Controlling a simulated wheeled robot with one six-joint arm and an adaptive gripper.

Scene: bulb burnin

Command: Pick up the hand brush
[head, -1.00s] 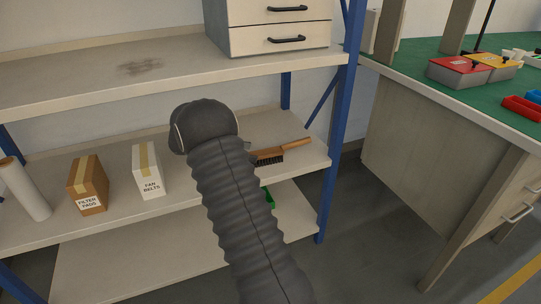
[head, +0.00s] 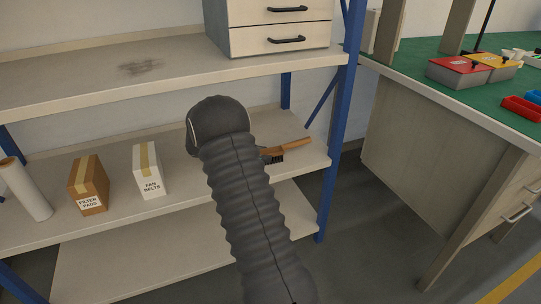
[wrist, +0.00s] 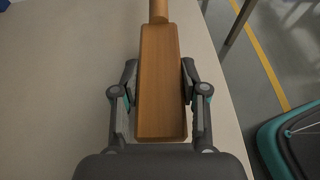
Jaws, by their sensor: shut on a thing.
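The hand brush (head: 291,147) has a wooden body and handle and dark bristles. In the head view it is at the right end of the middle shelf (head: 207,193), partly hidden behind my arm. In the wrist view the wooden block of the hand brush (wrist: 160,85) runs between the two fingers of my gripper (wrist: 159,85), its handle pointing away at the top. My gripper is shut on the block from both sides. In the head view my gripper is hidden behind my arm. I cannot tell whether the brush touches the shelf.
A white fan belts box (head: 149,172), a brown filter pads box (head: 90,186) and a white roll (head: 25,190) stand left on the same shelf. A blue post (head: 339,140) rises near the brush. The upper shelf (head: 90,88) overhangs. A green-topped bench (head: 425,60) stands right.

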